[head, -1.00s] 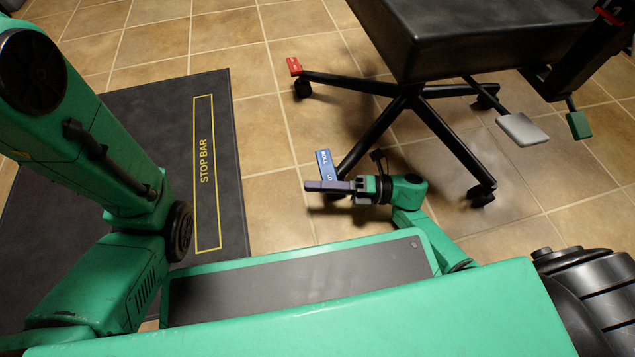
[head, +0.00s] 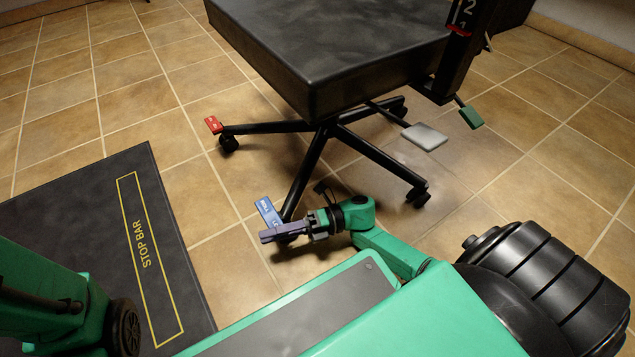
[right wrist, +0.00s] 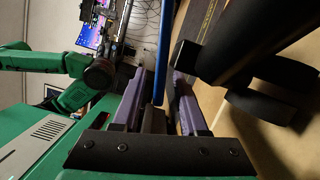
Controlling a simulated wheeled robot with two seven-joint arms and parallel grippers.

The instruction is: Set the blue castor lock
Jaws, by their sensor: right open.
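The blue castor lock (head: 268,211) is a flat blue tab with white lettering at the end of the near leg of the black castor base (head: 304,175). My right gripper (head: 268,236) is low over the floor, just in front of the tab in the head view. In the right wrist view the blue lock shows edge-on as a thin strip (right wrist: 163,50). It runs down between the two purple fingers of the open right gripper (right wrist: 160,90), with gaps visible beside it. Part of my left arm shows at lower left, but its gripper is out of view.
A red tab (head: 213,124) sits on another leg. A black seat (head: 330,45) overhangs the base. A grey pedal (head: 425,136) and a green pedal (head: 471,117) hang at its right. A dark STOP BAR mat (head: 95,235) lies left; tiles between it and the base are clear.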

